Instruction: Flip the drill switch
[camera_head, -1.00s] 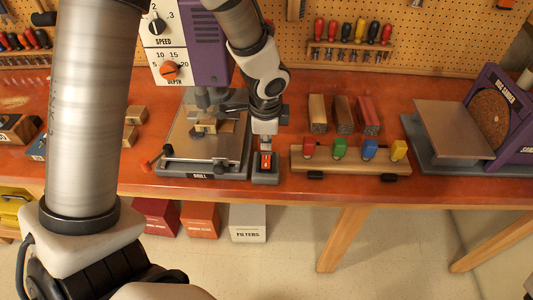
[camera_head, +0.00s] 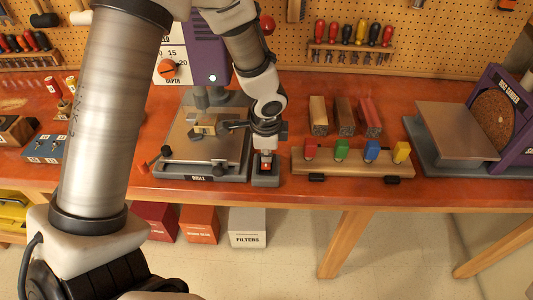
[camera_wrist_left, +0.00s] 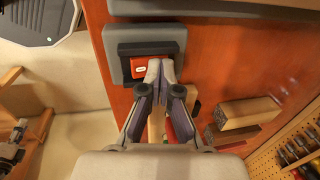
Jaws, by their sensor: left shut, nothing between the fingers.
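The drill switch (camera_head: 265,168) is a red rocker on a small grey box at the bench's front edge, just right of the drill's base (camera_head: 235,173). In the left wrist view the red switch (camera_wrist_left: 139,69) shows beside my fingertips, which overlap its right edge. My left gripper (camera_head: 266,153) points down at the switch, shut and empty; its tips also show in the wrist view (camera_wrist_left: 160,66). I cannot tell whether they touch the rocker. The purple drill housing (camera_head: 203,58) stands behind, with a small white glow on it. My right gripper is not in view.
A wooden rack (camera_head: 352,165) with coloured blocks stands close to the right of the switch. Wood pieces (camera_head: 343,116) lie behind it. A disc sander (camera_head: 495,118) is at the far right. A metal plate (camera_head: 205,140) with a clamped block is left of my gripper.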

